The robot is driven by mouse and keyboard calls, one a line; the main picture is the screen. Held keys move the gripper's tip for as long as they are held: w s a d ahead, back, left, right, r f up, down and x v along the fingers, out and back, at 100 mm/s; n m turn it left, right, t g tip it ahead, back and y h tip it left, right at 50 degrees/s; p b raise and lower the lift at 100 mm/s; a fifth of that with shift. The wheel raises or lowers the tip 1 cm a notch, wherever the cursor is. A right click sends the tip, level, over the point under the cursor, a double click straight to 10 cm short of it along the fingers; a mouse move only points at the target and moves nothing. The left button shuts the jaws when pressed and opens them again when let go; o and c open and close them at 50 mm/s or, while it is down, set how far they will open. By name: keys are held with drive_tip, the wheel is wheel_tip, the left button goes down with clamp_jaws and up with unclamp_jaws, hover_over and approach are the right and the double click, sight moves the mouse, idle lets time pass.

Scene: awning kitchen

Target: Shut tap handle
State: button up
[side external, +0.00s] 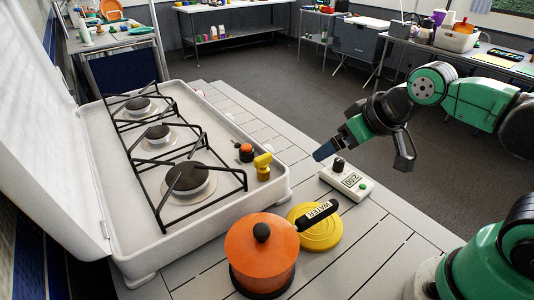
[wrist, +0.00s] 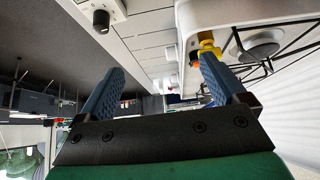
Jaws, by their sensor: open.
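A yellow handle (side external: 262,166) stands at the front edge of the white gas stove, and looks like the tap handle. It also shows in the wrist view (wrist: 208,44), close to the tip of the right finger in the picture; I cannot tell whether they touch there. An orange knob with a dark top (side external: 246,152) sits just beside it. In the side view my gripper (side external: 322,152) is to the right of the yellow handle, clearly apart from it. In the wrist view the two blue fingers of my gripper (wrist: 163,64) are spread with nothing between them.
The white stove (side external: 190,230) has black grates and a raised lid. Bare slatted counter (side external: 395,245) lies right of the disc.

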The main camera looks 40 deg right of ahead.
drive_tip(key=shift+w+a+r, duration=0.1)
drive_tip(key=shift+w+r, duration=0.05)
drive_tip(key=c, duration=0.3)
drive_tip(key=w+a+n+g, duration=0.1)
drive_tip(key=n, duration=0.1)
drive_tip(key=w+a+r+n+g, duration=0.1)
drive_tip(key=w+n, duration=0.1)
drive_tip(key=n, duration=0.1)
drive_tip(key=w+r+n+g, duration=0.1)
drive_tip(key=w+n, duration=0.1)
drive_tip(key=n, duration=0.1)
drive_tip(key=shift+a+r, duration=0.15)
drive_tip(key=shift+a, duration=0.25)
drive_tip(key=shift+c, duration=1.1)
drive_tip(key=n+g, duration=0.4)
drive_tip(key=n, duration=0.6)
hover_over(263, 156)
wheel_tip(263, 156, down, 2)
drive_tip(key=shift+f, duration=2.9)
clamp_jaws()
